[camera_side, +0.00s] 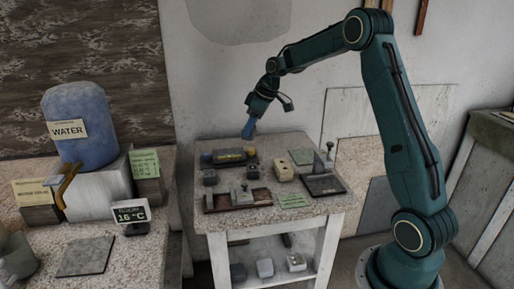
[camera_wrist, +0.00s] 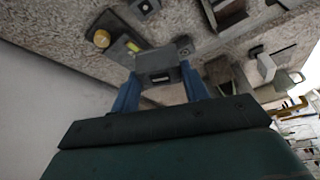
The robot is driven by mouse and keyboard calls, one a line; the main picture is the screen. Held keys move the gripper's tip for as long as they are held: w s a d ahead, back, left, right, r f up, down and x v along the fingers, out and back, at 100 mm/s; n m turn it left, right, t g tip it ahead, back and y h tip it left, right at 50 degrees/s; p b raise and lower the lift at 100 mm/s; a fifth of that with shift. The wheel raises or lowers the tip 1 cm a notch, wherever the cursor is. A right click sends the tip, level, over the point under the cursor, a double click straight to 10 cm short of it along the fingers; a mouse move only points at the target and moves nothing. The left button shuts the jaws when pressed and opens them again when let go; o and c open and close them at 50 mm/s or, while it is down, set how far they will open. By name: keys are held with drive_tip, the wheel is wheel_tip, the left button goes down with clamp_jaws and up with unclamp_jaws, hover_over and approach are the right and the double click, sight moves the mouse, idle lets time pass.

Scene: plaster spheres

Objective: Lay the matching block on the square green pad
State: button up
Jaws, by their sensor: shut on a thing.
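My gripper (camera_side: 249,131) hangs above the back of the small speckled table in the side view. In the wrist view its two blue fingers (camera_wrist: 160,78) are shut on a grey block (camera_wrist: 158,60), which has a dark face. The block is hard to make out in the side view. A flat, dull green square pad (camera_side: 302,157) lies at the back right of the table, to the right of and below my gripper. I cannot tell the pad apart in the wrist view.
A dark tray with a yellow cylinder (camera_side: 230,155) lies below my gripper. Small grey blocks (camera_side: 210,177), a beige block (camera_side: 283,172), a brown tray with grey uprights (camera_side: 237,199) and a dark tray with an upright plate (camera_side: 323,184) crowd the tabletop. A green label (camera_side: 293,201) lies at the front.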

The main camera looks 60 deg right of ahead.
drive_tip(key=s+d+f+m+h, duration=0.1)
drive_tip(key=s+d+f+m, duration=0.1)
drive_tip(key=d, duration=0.5)
drive_tip(key=s+d+f+m+h, duration=0.1)
drive_tip(key=s+d+f+m, duration=0.1)
drive_tip(key=s+d, duration=0.3)
drive_tip(key=s+d+f+m+h, duration=0.1)
drive_tip(key=s+d+f+m, duration=0.2)
drive_tip(key=d, duration=0.8)
drive_tip(key=shift+s+d+f, duration=0.25)
drive_tip(key=shift+s+f, duration=0.1)
drive_tip(key=shift+f, duration=0.3)
drive_tip(key=shift+f, duration=0.1)
drive_tip(key=shift+f, duration=2.7)
drive_tip(key=shift+f, duration=0.7)
drive_tip(key=o, duration=1.2)
drive_tip(key=shift+o, duration=0.2)
drive_tip(key=shift+r, duration=0.15)
